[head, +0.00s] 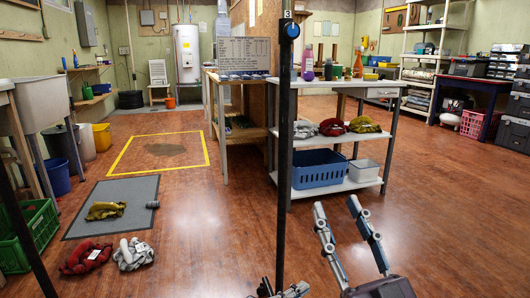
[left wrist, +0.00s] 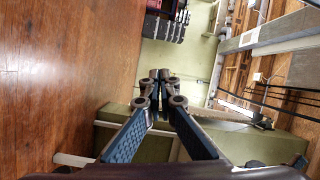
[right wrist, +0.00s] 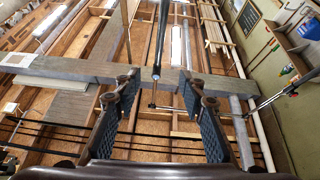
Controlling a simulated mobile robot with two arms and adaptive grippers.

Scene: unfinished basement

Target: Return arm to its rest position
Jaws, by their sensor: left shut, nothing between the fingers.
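My left gripper (head: 280,291) shows only in part at the bottom edge of the head view, low and just beside the dark vertical pole. In the left wrist view its fingertips (left wrist: 162,78) meet, with nothing between them. My right gripper (head: 336,205) is in the lower middle of the head view, its two fingers pointing up and spread apart. In the right wrist view its fingers (right wrist: 160,82) are also wide apart and empty, with ceiling beams behind them. Most of both arms is out of view.
A workbench (head: 345,186) with a blue basket (head: 320,169) stands beyond the right gripper. Gloves lie on the floor and on a grey mat (head: 130,220) at left, near a green crate (head: 40,228). The wood floor at right (head: 450,210) is clear.

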